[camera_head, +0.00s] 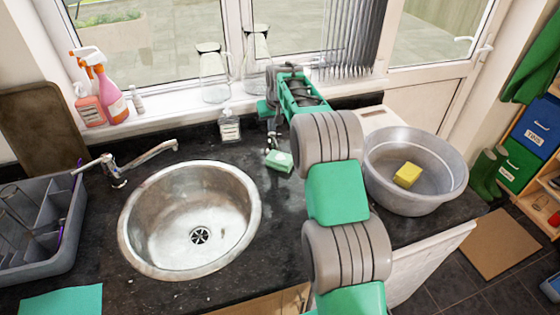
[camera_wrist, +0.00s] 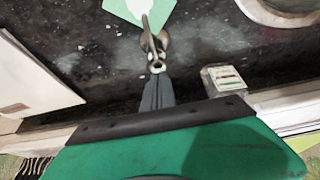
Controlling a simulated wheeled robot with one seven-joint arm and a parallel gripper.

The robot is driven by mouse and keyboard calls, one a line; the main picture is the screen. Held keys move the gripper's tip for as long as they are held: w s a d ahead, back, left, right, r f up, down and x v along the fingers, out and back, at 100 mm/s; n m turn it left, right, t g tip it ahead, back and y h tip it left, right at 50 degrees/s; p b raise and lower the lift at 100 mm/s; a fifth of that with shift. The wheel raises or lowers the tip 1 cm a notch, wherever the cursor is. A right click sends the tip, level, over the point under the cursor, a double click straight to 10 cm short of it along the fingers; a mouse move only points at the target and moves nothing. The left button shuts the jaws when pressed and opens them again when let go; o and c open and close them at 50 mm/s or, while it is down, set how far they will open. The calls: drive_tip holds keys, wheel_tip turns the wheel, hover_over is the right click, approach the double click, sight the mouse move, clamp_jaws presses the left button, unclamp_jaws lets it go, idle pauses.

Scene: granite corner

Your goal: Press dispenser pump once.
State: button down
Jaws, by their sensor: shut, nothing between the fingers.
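The dispenser is a small clear bottle (camera_head: 229,128) with a pale label and a narrow top. It stands upright on the dark granite worktop behind the sink, below the window sill. My gripper (camera_head: 272,140) is to the right of the bottle, apart from it, pointing down over the worktop. In the wrist view the gripper's fingertips (camera_wrist: 156,66) are together and empty. The labelled bottle (camera_wrist: 223,78) shows to their right there; its pump top is hidden or too small to make out. A green and white item (camera_head: 279,161) lies just in front of the gripper.
The round steel sink (camera_head: 130,232) and tap (camera_head: 140,160) are to the left. A grey basin (camera_head: 440,192) with a yellow sponge (camera_head: 407,175) stands to the right. Glass bottles (camera_head: 213,75) and spray bottles (camera_head: 112,100) stand on the sill behind. Bare worktop lies between bottle and gripper.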

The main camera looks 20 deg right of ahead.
drive_tip(key=shift+r, duration=0.1)
wheel_tip(320, 180, up, 6)
drive_tip(key=p, duration=0.4)
idle(0.4)
